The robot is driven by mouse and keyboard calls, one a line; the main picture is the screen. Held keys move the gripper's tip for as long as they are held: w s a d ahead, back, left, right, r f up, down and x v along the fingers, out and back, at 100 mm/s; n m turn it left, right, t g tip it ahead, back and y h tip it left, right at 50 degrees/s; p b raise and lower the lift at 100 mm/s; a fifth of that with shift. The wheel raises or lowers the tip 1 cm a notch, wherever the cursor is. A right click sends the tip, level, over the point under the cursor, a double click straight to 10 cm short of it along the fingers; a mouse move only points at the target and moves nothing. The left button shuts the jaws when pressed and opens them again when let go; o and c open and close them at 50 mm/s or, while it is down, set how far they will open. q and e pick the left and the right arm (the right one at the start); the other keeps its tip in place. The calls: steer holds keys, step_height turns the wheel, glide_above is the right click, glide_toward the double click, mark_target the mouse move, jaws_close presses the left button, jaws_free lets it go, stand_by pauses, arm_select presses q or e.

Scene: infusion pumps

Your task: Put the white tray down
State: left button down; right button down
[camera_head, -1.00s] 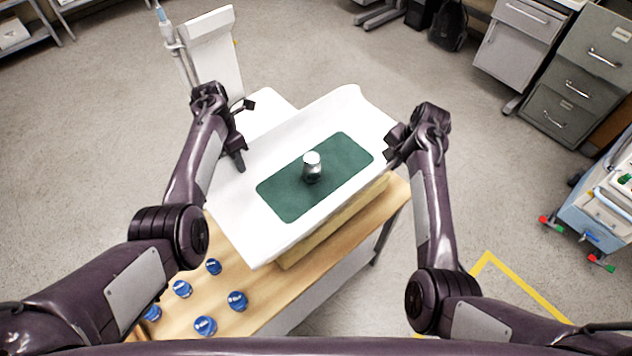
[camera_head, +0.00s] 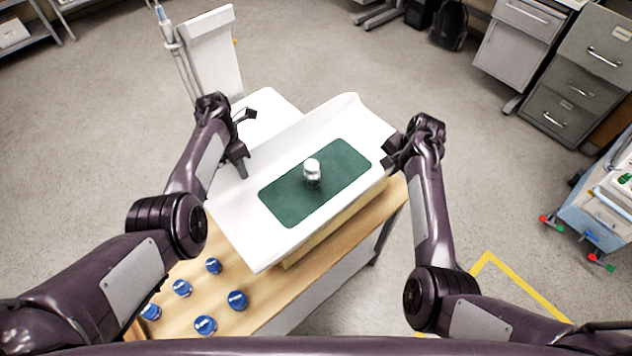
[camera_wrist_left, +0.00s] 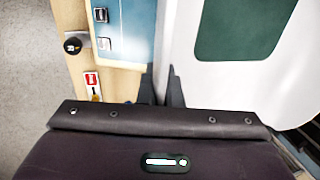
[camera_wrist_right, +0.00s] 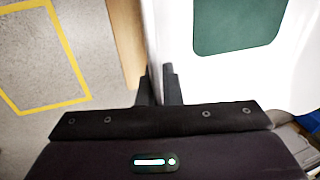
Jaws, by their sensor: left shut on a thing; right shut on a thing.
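The white tray (camera_head: 232,205) is held between my two grippers above the wooden table. A dark green mat (camera_head: 290,205) lies in it, with a small silver-capped jar (camera_head: 312,172) upright on the mat. My left gripper (camera_head: 241,166) is shut on the tray's left rim; the left wrist view shows its fingers (camera_wrist_left: 160,88) at the white edge. My right gripper (camera_head: 391,160) is shut on the right rim, and the right wrist view shows its fingers (camera_wrist_right: 159,85) there. The tray hides what is under it, so I cannot tell whether it touches anything below.
Several blue-capped vials (camera_head: 237,300) stand on the near left part of the wooden table (camera_head: 262,312). A tan block (camera_head: 340,222) shows under the tray's near side. A blue panel with switches (camera_wrist_left: 125,40) shows beside the tray in the left wrist view. A white stand (camera_head: 213,55) is behind.

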arm_select(q)
steer(key=shift+w+a+f, duration=0.1)
steer(key=shift+w+f, duration=0.1)
steer(key=shift+f, duration=0.15)
arm_select(e)
steer(key=shift+d+f, duration=0.1)
steer(key=shift+f, duration=0.45)
arm_select(q)
steer(key=c, duration=1.8)
jaws_free()
steer(key=shift+s+f, duration=0.1)
steer(key=shift+c, duration=0.2)
arm_select(e)
steer(key=c, duration=1.8)
jaws_free()
steer(key=shift+c, duration=0.2)
arm_select(q)
steer(key=shift+o, duration=1.2)
steer(key=shift+s, duration=0.15)
arm_select(e)
steer(key=shift+o, duration=1.2)
steer(key=shift+s, duration=0.15)
steer(key=shift+r, duration=0.1)
steer(key=shift+r, duration=0.15)
arm_select(q)
steer(key=v, duration=1.2)
arm_select(e)
steer(key=v, duration=1.1)
steer(key=shift+r, duration=0.35)
